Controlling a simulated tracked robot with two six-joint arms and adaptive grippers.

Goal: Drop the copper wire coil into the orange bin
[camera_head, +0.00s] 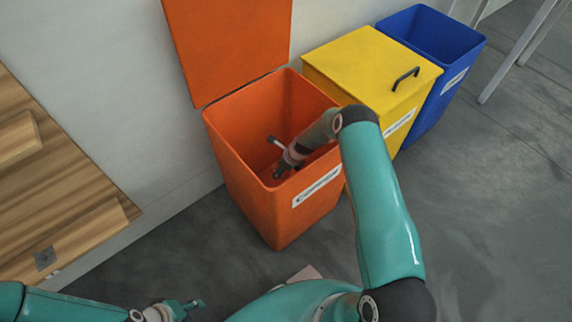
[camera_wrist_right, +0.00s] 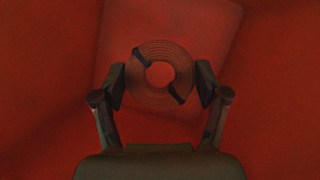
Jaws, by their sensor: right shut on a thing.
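The orange bin (camera_head: 245,165) stands against the wall with its lid (camera_head: 230,45) raised. My right arm reaches over the bin's rim, and my right gripper (camera_head: 278,158) is down inside its opening. In the right wrist view my right gripper (camera_wrist_right: 161,85) is shut on the copper wire coil (camera_wrist_right: 161,50), a flat round ring with two dark ties. The bin's red-orange inside fills the background there. In the head view the coil cannot be made out clearly. My left gripper (camera_head: 188,305) is low at the bottom left, away from the bin; its fingers are too small to judge.
A yellow bin (camera_head: 345,62) with a closed lid and black handle stands right of the orange bin. A blue open bin (camera_head: 455,50) stands beyond it. A wooden surface (camera_head: 60,190) is at the left.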

